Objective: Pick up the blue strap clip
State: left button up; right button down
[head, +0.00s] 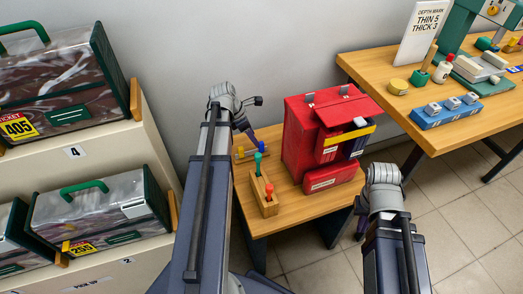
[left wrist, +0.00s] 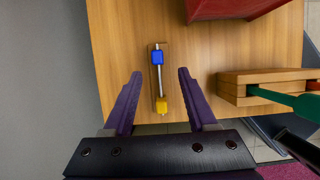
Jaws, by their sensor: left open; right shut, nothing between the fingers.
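The blue strap clip (left wrist: 157,57) sits on a light strap or rod over a small wooden block on the wooden table. A yellow clip (left wrist: 162,104) is at the strap's near end. In the head view the blue clip (head: 262,147) shows beside my left gripper (head: 250,133), with the yellow clip (head: 240,153) to its left. In the left wrist view my left gripper (left wrist: 160,73) is open, its purple fingers on either side of the strap, with nothing held. My right gripper (head: 361,227) is mostly hidden below its wrist, off the table's right side, shut and empty.
A red box (head: 305,135) stands right of the clips. A wooden holder (head: 265,198) with green and red handles stands in front. Shelves with bagged comforters (head: 62,85) are at left. A second table (head: 395,115) with tools is at right.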

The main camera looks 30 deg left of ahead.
aim_at(261, 148)
pick_arm(q)
jog(key=shift+b+x, duration=1.2)
jog(key=shift+x, duration=0.1)
jog(key=shift+f, duration=0.15)
jog(key=b+x, duration=0.4)
jog(key=x, duration=0.1)
jog(key=shift+w+b, duration=0.35)
jog(key=shift+r, duration=0.2)
jog(key=shift+c, duration=0.3)
grip_shut()
